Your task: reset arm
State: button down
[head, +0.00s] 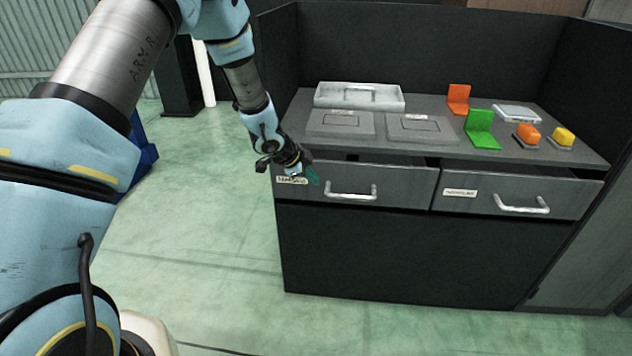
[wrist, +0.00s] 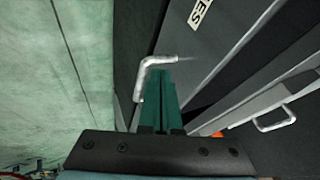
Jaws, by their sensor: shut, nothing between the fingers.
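My arm comes in from the upper left in the head view. My gripper (head: 312,176) is at the left end of the cabinet front, close to the left drawer (head: 400,190). In the wrist view my gripper (wrist: 160,85) shows its green fingers together, with nothing between them. The fingertips overlap a silver drawer handle (wrist: 143,75) in that view; I cannot tell whether they touch it. In the head view the left drawer's handle (head: 352,192) stands to the right of my gripper. Both drawers appear slightly open.
The grey cabinet top (head: 450,150) bears a white tray (head: 358,97), an orange bracket (head: 458,99), a green bracket (head: 481,130), an orange button (head: 527,134) and a yellow button (head: 562,136). The right drawer (head: 480,197) is beside the left one. Green floor (head: 190,240) is clear left of the cabinet.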

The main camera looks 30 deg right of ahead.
jog(key=w+a+r+n+t+y, duration=0.15)
jog(key=a+r+n, duration=0.3)
jog(key=a, duration=0.45)
jog(key=w+a+r+n+t+y+p, duration=0.1)
jog(key=w+a+r+n+y, duration=0.3)
jog(key=a, duration=0.6)
jog(key=s+a+r+n+t+h, duration=0.1)
jog(key=a+r+n, duration=0.3)
jog(key=a, duration=0.5)
jog(key=s+a+r+n+g+y, duration=0.1)
jog(key=s+a+r+n, duration=0.2)
jog(key=s+a+n, duration=0.2)
jog(key=s+a+r+n+g+y, duration=0.1)
jog(key=s+a+n, duration=0.5)
jog(key=a, duration=0.6)
notch_tip(320, 180, up, 2)
jog(key=shift+s+r+g+p, duration=0.1)
jog(key=shift+s+g+p, duration=0.5)
jog(key=shift+s, duration=0.65)
